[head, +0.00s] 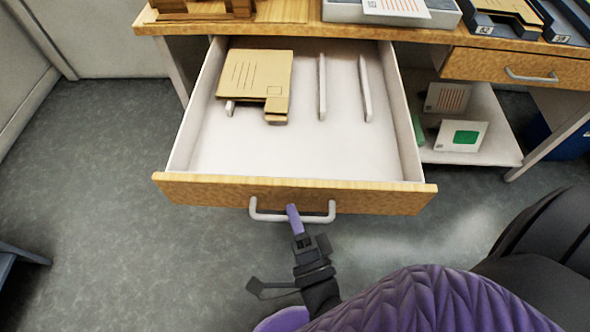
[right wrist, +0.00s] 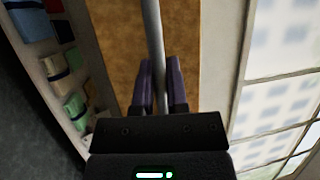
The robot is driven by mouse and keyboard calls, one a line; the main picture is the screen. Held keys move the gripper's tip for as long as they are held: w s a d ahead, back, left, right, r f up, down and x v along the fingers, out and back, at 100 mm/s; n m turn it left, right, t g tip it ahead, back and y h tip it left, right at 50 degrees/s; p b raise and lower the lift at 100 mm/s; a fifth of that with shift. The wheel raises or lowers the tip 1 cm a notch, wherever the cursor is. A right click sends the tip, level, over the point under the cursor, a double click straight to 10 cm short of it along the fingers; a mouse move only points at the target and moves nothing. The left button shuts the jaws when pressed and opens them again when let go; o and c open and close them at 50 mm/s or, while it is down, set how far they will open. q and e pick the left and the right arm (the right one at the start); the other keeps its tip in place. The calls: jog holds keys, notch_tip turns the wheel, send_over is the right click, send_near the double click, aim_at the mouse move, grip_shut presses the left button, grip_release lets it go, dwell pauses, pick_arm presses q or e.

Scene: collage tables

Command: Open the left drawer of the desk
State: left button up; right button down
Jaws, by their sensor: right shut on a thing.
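The left drawer (head: 295,189) of the desk (head: 300,27) stands pulled far out, with its white inside open to view. Its pale bar handle (head: 266,213) is on the wooden front. My right gripper (head: 293,214) is at the middle of this handle, with its purple fingers around the bar. In the right wrist view the two purple fingers (right wrist: 160,85) lie on either side of the handle bar (right wrist: 153,30), shut on it. My left gripper is not in view.

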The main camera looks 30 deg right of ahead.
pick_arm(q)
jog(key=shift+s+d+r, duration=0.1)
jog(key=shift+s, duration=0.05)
pick_arm(e)
jog(key=shift+s+a+f, duration=0.1)
jog(key=shift+s+a, duration=0.1)
jog(key=shift+s, duration=0.1)
jog(key=c, duration=0.6)
grip_release()
jog(key=shift+s, duration=0.15)
jog(key=shift+c, duration=0.2)
